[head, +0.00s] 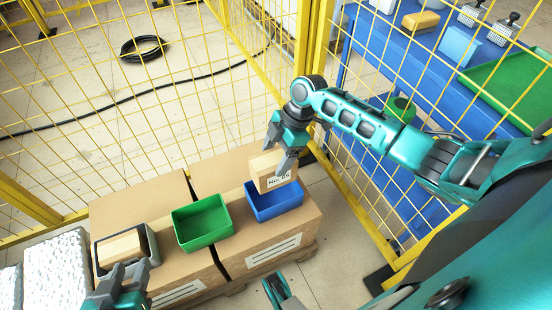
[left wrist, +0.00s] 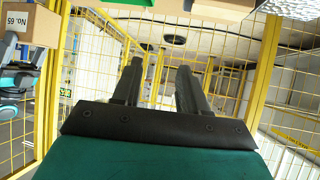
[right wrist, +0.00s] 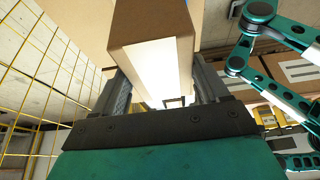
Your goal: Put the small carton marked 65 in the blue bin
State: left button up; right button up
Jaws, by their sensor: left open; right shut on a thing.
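The small carton (head: 266,172) with a "No. 65" label is held in my right gripper (head: 276,149), over the back part of the blue bin (head: 278,208). Its lower edge overlaps the bin's rim in the head view; the exact height above it is hard to tell. The carton also shows at the upper left of the left wrist view (left wrist: 33,20) and between the fingers in the right wrist view (right wrist: 155,35). The blue bin stands on a large cardboard box. My left gripper (head: 130,270) is open and empty, near a grey tray (head: 97,250).
A green bin (head: 203,224) stands left of the blue bin. The grey tray holds another carton (head: 121,246). White rough blocks (head: 56,272) lie at the left. Yellow mesh fencing (head: 352,200) stands behind and to the right, with a blue table beyond it. A black cable crosses the floor.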

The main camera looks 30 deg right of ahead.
jog(key=shift+f+b, duration=2.35)
jog(key=shift+f, duration=0.55)
jog(key=shift+f+b, duration=0.6)
pick_arm(q)
jog(key=shift+h, duration=0.3)
jog(key=shift+w+d+f+b, duration=0.1)
jog(key=shift+d+f, duration=0.15)
jog(key=shift+f, duration=0.4)
jog(key=shift+w+d+f+b, duration=0.15)
jog(key=shift+d+f, duration=0.15)
jog(key=shift+f, duration=0.3)
jog(key=shift+d+f+b, duration=0.1)
jog(key=shift+d+f, duration=0.15)
jog(key=shift+f, duration=0.4)
pick_arm(e)
jog(key=shift+f, duration=0.6)
jog(key=o, duration=1.7)
